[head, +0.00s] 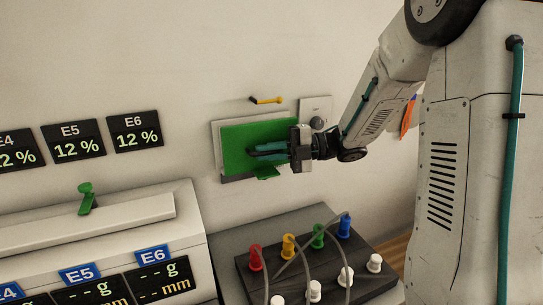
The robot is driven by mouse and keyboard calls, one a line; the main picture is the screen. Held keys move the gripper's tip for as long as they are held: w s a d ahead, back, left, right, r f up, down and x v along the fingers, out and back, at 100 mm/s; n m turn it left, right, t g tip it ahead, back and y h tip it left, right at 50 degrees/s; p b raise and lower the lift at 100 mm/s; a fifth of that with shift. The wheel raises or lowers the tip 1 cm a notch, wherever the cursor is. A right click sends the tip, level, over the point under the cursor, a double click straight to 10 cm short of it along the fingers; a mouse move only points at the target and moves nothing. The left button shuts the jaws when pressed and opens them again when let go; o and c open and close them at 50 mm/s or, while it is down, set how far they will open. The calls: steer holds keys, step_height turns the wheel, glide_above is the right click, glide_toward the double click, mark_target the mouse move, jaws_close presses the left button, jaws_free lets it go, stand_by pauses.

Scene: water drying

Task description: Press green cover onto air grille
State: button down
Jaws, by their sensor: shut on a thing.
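The green cover (237,139) is a flat green panel at the wall, in the middle of the head view. It lies over most of the air grille (217,150), whose pale frame shows at the left and top edges. A small green tab (266,172) sticks out below. My gripper (256,151) comes from the right, with its teal fingers in front of the cover, and is shut on the cover. The exact grip point is hidden by the fingers. I cannot tell whether the cover touches the grille.
A yellow-handled piece (267,100) is on the wall above. A grey wall plate with a round knob (317,123) is right of the grille. Below stands a dark board (315,265) with coloured and white plugs and cables. A white cabinet (150,235) is at left.

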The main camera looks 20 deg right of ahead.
mark_target(264, 167)
steer(key=shift+w+f, duration=0.1)
steer(key=shift+w, duration=1.85)
steer(key=shift+w, duration=0.1)
steer(key=shift+d+f, duration=0.15)
steer(key=shift+d, duration=0.05)
steer(key=c, duration=1.4)
jaws_free()
